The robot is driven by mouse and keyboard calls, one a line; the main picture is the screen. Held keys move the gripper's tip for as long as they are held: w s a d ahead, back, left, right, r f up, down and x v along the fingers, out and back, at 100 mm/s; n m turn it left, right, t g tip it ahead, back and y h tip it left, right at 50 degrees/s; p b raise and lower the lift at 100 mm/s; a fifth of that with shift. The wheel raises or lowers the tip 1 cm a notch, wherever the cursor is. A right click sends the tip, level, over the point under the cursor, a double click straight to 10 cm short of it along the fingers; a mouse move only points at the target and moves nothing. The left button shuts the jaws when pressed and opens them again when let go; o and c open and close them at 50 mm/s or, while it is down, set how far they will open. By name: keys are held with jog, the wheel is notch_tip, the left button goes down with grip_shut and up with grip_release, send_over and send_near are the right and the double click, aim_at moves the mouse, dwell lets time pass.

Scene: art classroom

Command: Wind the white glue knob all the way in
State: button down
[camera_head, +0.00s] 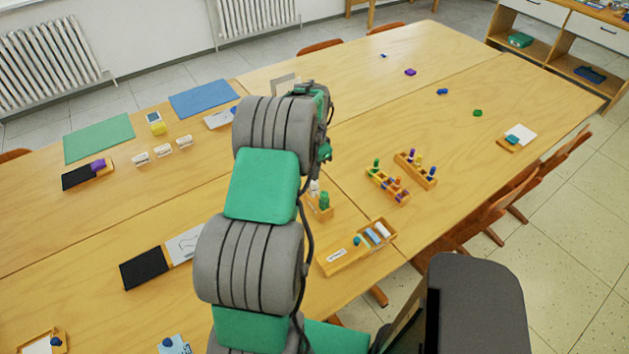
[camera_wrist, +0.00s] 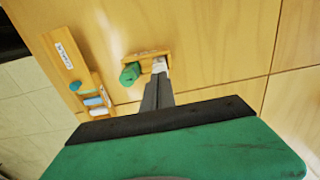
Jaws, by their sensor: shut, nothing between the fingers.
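A small wooden holder (camera_head: 322,213) stands on the table just right of my arm and holds a green glue stick (camera_head: 325,201) and a white one (camera_head: 315,187). The wrist view shows the holder (camera_wrist: 146,54), the green stick (camera_wrist: 130,73) and the white stick (camera_wrist: 159,65) from above. My gripper (camera_wrist: 159,82) is shut and empty, its fingertips right at the white stick's near end. I cannot tell whether they touch it. The fingers partly hide the white stick, so I cannot tell how far its knob is wound. In the head view my arm hides the fingers.
A labelled wooden tray (camera_head: 335,263) with coloured pieces lies near the table's front edge. Two peg racks (camera_head: 402,196) (camera_head: 427,181) stand to the right. A black and white board (camera_head: 144,270) lies left of my arm. The table's far right is mostly clear.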

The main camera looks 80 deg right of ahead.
jog(key=shift+f+b, duration=0.45)
jog(key=shift+f, duration=0.25)
jog(key=shift+r, duration=0.15)
jog(key=shift+r, duration=0.4)
jog(key=c, duration=2.1)
grip_release()
jog(key=o, duration=1.7)
